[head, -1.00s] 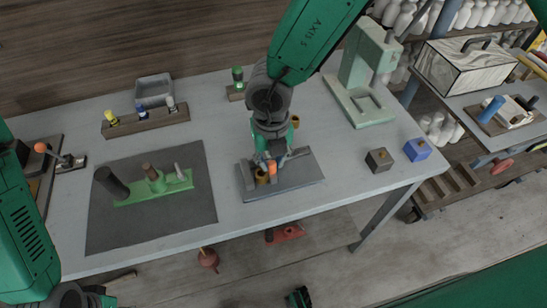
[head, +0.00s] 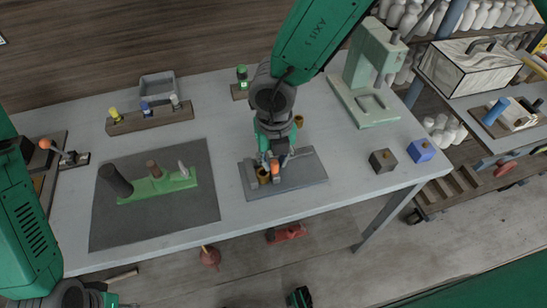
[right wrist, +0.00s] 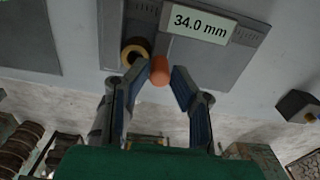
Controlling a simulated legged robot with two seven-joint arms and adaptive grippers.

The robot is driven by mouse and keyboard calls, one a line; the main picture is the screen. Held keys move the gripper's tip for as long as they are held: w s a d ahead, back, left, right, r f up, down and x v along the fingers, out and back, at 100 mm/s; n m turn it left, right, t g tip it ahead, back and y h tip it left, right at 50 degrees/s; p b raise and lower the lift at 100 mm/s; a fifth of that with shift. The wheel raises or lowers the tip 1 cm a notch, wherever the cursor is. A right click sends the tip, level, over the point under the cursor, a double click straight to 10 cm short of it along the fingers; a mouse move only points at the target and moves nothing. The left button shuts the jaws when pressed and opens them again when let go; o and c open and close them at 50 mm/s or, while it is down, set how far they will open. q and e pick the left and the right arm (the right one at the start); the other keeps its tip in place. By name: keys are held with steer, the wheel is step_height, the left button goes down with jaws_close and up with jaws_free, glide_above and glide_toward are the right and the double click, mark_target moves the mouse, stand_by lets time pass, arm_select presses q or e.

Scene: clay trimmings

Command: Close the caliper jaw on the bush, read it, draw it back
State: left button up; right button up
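The caliper (head: 312,173) is a dark grey plate near the table's front edge. In the right wrist view its display (right wrist: 201,25) reads 34.0 mm. The brass bush (right wrist: 135,50) is a ring standing on the caliper; it also shows in the head view (head: 264,177). An orange knob (right wrist: 159,71) is just right of the bush. My right gripper (right wrist: 160,74) has its fingertips on both sides of this knob, apparently closed on it. Jaw contact with the bush is unclear. My left gripper (head: 108,299) is low at the left, its fingers hardly visible.
A dark mat (head: 110,226) with a green stand (head: 165,186) lies left of the caliper. A rack (head: 150,119) and grey tray (head: 158,88) are behind. A pale green press (head: 369,75) and two blocks (head: 382,160) (head: 420,149) stand to the right.

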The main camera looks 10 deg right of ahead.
steer(key=o, duration=0.9)
steer(key=shift+c, duration=0.2)
step_height(320, 180, up, 8)
steer(key=p, duration=0.7)
steer(key=shift+c, duration=0.5)
